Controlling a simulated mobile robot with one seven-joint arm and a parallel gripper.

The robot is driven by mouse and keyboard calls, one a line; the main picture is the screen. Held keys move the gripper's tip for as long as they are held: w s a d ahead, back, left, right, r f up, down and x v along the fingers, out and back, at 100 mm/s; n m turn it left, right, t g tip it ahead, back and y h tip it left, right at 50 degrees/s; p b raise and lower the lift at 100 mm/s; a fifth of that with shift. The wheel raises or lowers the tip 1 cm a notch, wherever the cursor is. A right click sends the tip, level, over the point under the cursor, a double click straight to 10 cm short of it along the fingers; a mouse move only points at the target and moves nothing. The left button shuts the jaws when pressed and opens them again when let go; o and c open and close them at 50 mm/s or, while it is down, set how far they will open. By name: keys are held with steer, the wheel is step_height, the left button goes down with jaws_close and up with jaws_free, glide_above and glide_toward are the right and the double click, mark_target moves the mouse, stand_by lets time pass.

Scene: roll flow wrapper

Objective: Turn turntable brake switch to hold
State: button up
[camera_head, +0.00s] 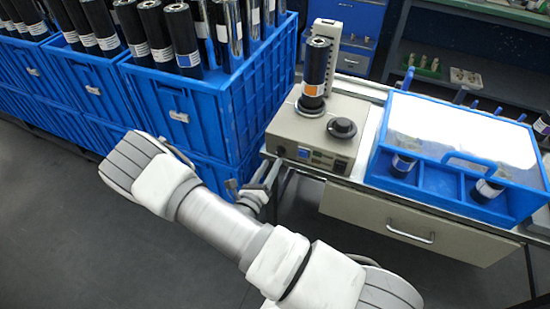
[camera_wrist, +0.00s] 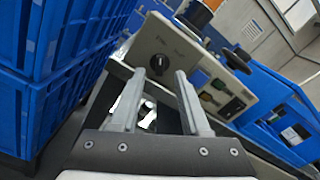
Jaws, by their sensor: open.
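The turntable unit (camera_head: 345,112) is a beige box on the bench, with a dark orange-labelled roll upright on top. A small black rotary switch (camera_wrist: 158,64) with a pale mark sits on its panel in the wrist view; in the head view it is a dark spot (camera_head: 280,151) at the panel's left. I cannot read its setting. My gripper (camera_wrist: 160,79) is open and empty, and the switch appears between and beyond its fingertips. In the head view my gripper (camera_head: 268,176) is just in front of and below the panel. Contact cannot be told.
Blue crates (camera_head: 215,106) of dark rolls stand close on the left. A blue tray (camera_head: 440,182) with a white top stands to the right on the bench. A drawer (camera_head: 405,225) is below the unit. A black round knob (camera_head: 341,128) is on the unit's top.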

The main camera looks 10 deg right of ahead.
mark_target(277, 153)
steer(key=shift+x, duration=2.05)
jaws_close()
